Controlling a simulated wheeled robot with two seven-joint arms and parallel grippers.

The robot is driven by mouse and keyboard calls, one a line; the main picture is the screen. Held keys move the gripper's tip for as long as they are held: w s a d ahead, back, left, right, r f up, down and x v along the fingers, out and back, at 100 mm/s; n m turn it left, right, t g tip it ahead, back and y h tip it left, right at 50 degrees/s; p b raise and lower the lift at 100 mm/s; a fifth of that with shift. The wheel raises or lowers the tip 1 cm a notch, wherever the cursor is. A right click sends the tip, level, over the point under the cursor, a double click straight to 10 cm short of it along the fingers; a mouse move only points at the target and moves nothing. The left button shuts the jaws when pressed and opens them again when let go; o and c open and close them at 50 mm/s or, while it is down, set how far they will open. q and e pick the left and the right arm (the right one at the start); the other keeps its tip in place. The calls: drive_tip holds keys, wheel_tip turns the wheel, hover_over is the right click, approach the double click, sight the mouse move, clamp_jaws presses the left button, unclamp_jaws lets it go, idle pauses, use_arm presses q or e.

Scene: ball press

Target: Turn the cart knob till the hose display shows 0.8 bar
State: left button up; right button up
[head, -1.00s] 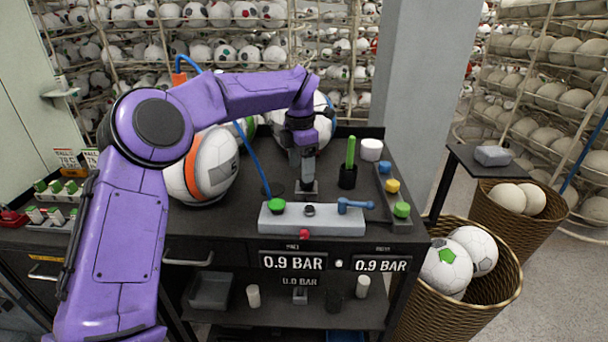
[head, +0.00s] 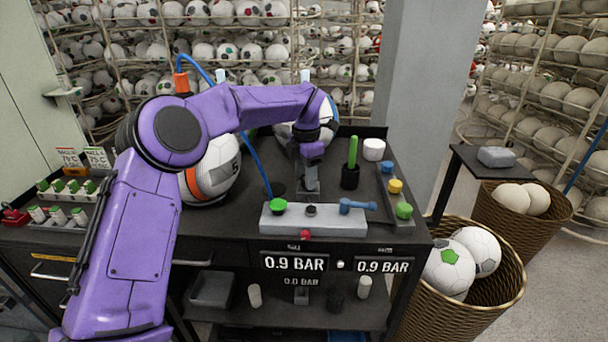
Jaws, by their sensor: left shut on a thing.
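My left gripper (head: 310,188) points down at the cart top, just behind a grey control bar (head: 325,222). It is shut on what appears to be the cart knob, which its fingers hide. The bar carries a green button (head: 278,206), a small dark round knob (head: 311,209) and a blue lever (head: 352,206). A red button (head: 305,234) is on its front. Two front displays, left (head: 294,263) and right (head: 383,266), each read 0.9 BAR. A dimmer one below (head: 301,282) reads 0.0 BAR. Their small labels are unreadable. My right gripper is not in view.
A white and orange ball (head: 213,170) and a blue hose (head: 256,165) stand left of the gripper. A dark cup with a green stick (head: 350,175), a white cylinder (head: 374,149) and coloured buttons (head: 395,187) are on the right. A ball basket (head: 500,285) stands beside the cart.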

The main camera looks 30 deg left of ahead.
use_arm(q)
drive_tip(key=shift+d+n+b, duration=0.2)
drive_tip(key=shift+n+b, duration=0.55)
drive_tip(key=shift+n, duration=1.85)
drive_tip(key=o, duration=0.9)
drive_tip(key=shift+o, duration=0.8)
drive_tip(key=shift+w+f, duration=0.15)
drive_tip(key=shift+w, duration=0.1)
wheel_tip(320, 180, up, 10)
drive_tip(key=shift+r+p, duration=0.25)
drive_tip(key=shift+p, duration=0.15)
drive_tip(key=shift+s+a, duration=0.1)
